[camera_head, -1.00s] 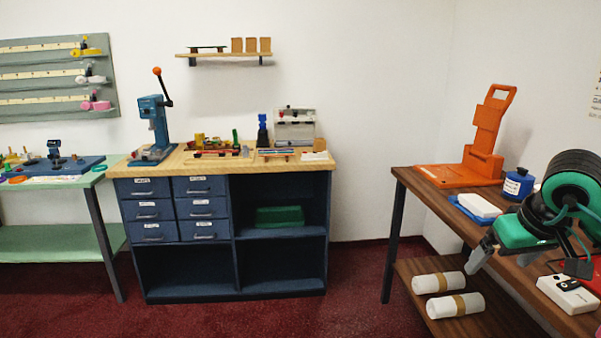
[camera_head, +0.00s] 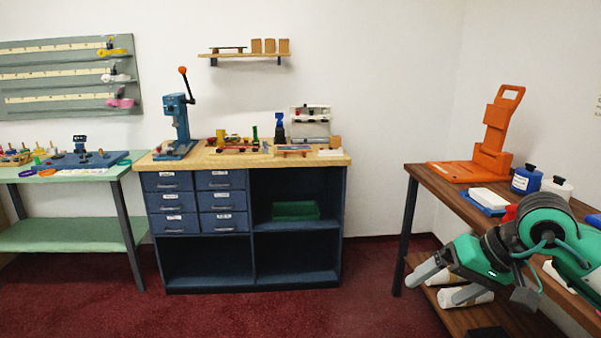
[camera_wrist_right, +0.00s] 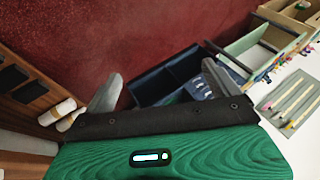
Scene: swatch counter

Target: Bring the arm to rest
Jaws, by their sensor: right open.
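My right gripper (camera_head: 438,287) is at the lower right of the head view, in front of the brown table's left end and its lower shelf. Its two grey fingers are apart and point down to the left, with nothing between them. In the right wrist view the same gripper (camera_wrist_right: 160,85) shows one finger on each side, with red carpet and the dark blue cabinet (camera_wrist_right: 165,77) beyond. My green and black right arm (camera_head: 545,235) reaches in over the brown table from the right. My left gripper is in neither view.
The brown table (camera_head: 445,188) holds an orange stand (camera_head: 492,145), a blue bottle (camera_head: 526,179) and a white box (camera_head: 490,197). White rolls (camera_head: 470,294) lie on its lower shelf, partly hidden by the gripper. Open red carpet (camera_head: 370,270) lies between table and cabinet.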

